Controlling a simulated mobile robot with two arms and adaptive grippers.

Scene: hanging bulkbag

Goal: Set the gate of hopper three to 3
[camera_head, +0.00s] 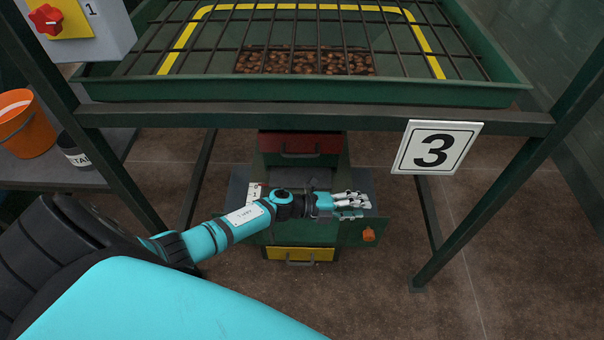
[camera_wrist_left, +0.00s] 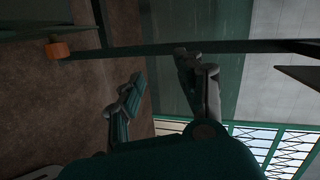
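Hopper three (camera_head: 310,90) is a dark green tray under a bar grid, with a white "3" sign (camera_head: 437,147) on its frame. Below it stands a green gate housing (camera_head: 357,185) with a red handled panel (camera_head: 300,143) above and a yellow one (camera_head: 300,254) below. An orange knob (camera_head: 369,234) is at its right; an orange piece also shows in the left wrist view (camera_wrist_left: 57,47). A small plate marked "1" (camera_head: 256,192) is partly hidden by my arm. My left gripper (camera_head: 350,204) is over the housing's front, fingers pointing right, apart and empty. My right gripper is out of view.
Green frame posts (camera_head: 500,195) flank the housing. A grey box with a red knob and "1" (camera_head: 62,22) is at upper left. An orange bucket (camera_head: 24,125) and a dark can (camera_head: 75,150) stand on a left shelf. Brown lumps (camera_head: 305,62) show under the grid.

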